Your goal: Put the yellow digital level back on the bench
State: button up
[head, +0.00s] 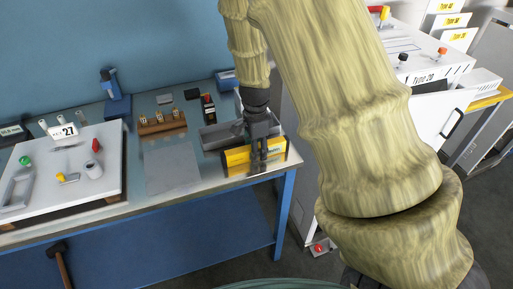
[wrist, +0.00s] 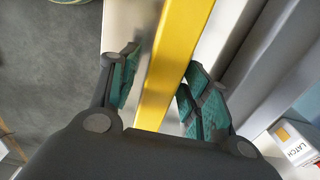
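The yellow digital level (head: 238,156) lies at the right end of the bench (head: 155,200), near its front edge. It runs lengthwise through the wrist view (wrist: 172,65) as a long yellow bar. My gripper (head: 258,160) points down at the level from above, its fingers on either side of the bar. In the wrist view my gripper (wrist: 162,85) is open: a gap shows between the left finger and the bar. The right finger is very close to the bar; I cannot tell whether it touches. The level's underside is hidden.
A grey tray (head: 212,138) lies just behind the level. A flat grey plate (head: 172,170) is to its left, with a wooden block (head: 161,124) behind. A white panel (head: 60,165) covers the bench's left part. A white cabinet (head: 420,100) stands right of the bench.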

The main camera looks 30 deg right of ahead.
jog(key=shift+r, duration=0.1)
notch_tip(320, 180, up, 12)
jog(key=b, duration=0.1)
dwell(0.7)
dwell(0.4)
